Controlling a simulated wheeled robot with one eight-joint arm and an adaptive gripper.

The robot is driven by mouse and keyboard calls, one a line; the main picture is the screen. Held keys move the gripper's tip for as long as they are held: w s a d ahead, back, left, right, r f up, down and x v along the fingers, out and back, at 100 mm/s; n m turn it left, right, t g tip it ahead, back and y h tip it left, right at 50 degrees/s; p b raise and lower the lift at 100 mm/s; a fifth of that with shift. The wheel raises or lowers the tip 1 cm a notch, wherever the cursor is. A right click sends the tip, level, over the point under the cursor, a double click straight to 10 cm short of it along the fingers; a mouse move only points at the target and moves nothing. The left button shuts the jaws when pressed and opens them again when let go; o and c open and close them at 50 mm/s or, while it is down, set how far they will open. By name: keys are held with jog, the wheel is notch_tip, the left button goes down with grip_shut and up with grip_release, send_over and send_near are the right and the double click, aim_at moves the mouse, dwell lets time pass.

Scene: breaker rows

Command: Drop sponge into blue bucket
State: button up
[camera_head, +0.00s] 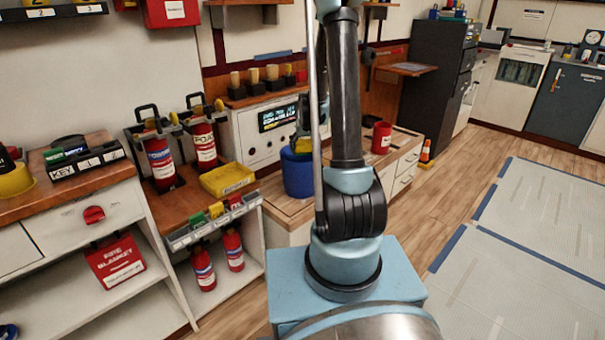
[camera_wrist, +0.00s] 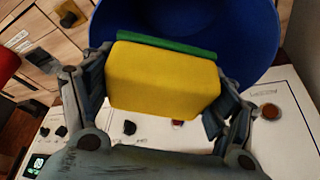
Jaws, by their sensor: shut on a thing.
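The sponge is a yellow block with a green layer. In the wrist view the sponge (camera_wrist: 165,82) sits between the two fingers of my gripper (camera_wrist: 160,95), which is shut on it. The blue bucket (camera_wrist: 245,30) shows right behind the sponge, its round opening partly hidden by the sponge. In the head view the blue bucket (camera_head: 297,178) stands on the wooden counter, left of my arm. A bit of the yellow sponge (camera_head: 302,146) shows at the bucket's rim. My gripper is mostly hidden there by my arm. I cannot tell how far the sponge is inside the rim.
A white control panel (camera_head: 262,128) is behind the bucket. A yellow item (camera_head: 228,180) and fire extinguishers (camera_head: 160,162) stand on the shelf at left.

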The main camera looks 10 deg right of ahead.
jog(key=shift+s+f, duration=0.1)
jog(key=shift+f, duration=0.55)
jog(key=o, duration=1.4)
jog(key=shift+o, duration=0.2)
jog(key=v, duration=1.2)
